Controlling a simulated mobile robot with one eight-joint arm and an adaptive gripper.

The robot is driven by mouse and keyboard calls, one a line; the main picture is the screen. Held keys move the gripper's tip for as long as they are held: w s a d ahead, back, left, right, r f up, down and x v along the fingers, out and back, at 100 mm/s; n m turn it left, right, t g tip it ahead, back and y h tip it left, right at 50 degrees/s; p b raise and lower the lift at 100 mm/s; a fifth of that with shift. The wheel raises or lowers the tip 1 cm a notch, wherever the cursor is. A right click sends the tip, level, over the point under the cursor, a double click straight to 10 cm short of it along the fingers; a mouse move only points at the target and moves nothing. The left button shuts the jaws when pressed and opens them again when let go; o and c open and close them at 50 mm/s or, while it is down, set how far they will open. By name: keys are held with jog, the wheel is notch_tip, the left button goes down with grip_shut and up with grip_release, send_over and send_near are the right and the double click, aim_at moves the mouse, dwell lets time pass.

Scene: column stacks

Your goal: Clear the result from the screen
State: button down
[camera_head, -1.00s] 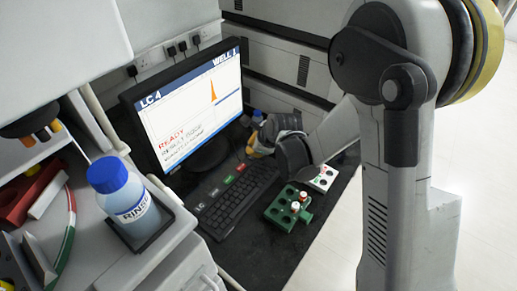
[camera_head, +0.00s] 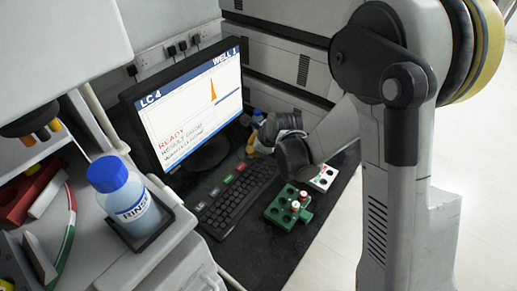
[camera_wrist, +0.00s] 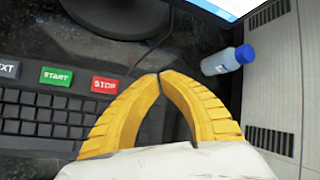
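The monitor screen (camera_head: 200,95) is lit and reads LC 4 and WELL 1, with an orange peak, READY in red and smaller lines below, one seeming to read RESULT DONE. The black keyboard (camera_head: 240,200) lies in front of it. In the wrist view, a green START key (camera_wrist: 57,77), a red STOP key (camera_wrist: 104,86) and a part-cut key ending in EXT (camera_wrist: 8,69) line its far edge. My gripper (camera_wrist: 160,75) has its yellow fingertips together, with nothing seen between them. It hangs right of the STOP key, beside the keyboard; its height is unclear.
A blue-capped bottle (camera_wrist: 228,60) lies right of my fingers. A green rack (camera_head: 288,205) with small vials and a white rack (camera_head: 324,177) stand right of the keyboard. A RINSE bottle (camera_head: 125,195) stands in a tray at left. The monitor base (camera_wrist: 118,12) is beyond my fingertips.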

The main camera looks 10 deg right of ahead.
jog(key=shift+w+f+b, duration=0.1)
jog(key=shift+f+b, duration=0.4)
jog(key=shift+b, duration=0.05)
jog(key=shift+f, duration=0.4)
dwell(0.5)
dwell(0.4)
jog(key=shift+r+p, duration=0.45)
jog(key=shift+r, duration=0.5)
jog(key=shift+r, duration=0.1)
jog(key=shift+r, duration=0.25)
notch_tip(320, 180, up, 4)
jog(key=p, duration=0.3)
jog(key=shift+r+p, duration=0.1)
jog(key=shift+p, duration=0.2)
